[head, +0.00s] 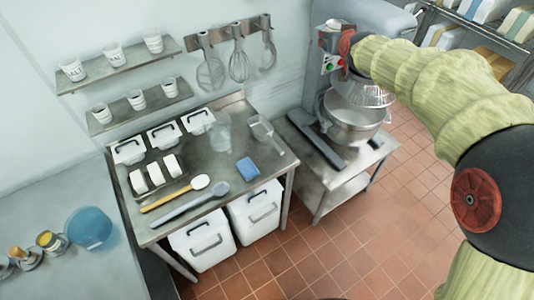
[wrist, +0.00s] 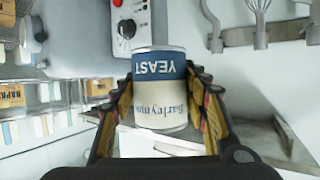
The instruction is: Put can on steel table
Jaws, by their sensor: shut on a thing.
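The can (wrist: 160,92) is in the wrist view, with a dark blue band marked YEAST and a cream band. The word YEAST reads upside down in the picture. My gripper (wrist: 161,80) is shut on the can, with a finger on each side of it. The steel table (head: 225,173) is in the head view, left of the middle. In the head view my arm reaches up beside the mixer, and I cannot make out the gripper or the held can there.
A mixer with a steel bowl (head: 350,120) stands on a smaller steel stand, right of the table. Wall shelves hold white cups (head: 112,53). A bare patch shows on the table's right part.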

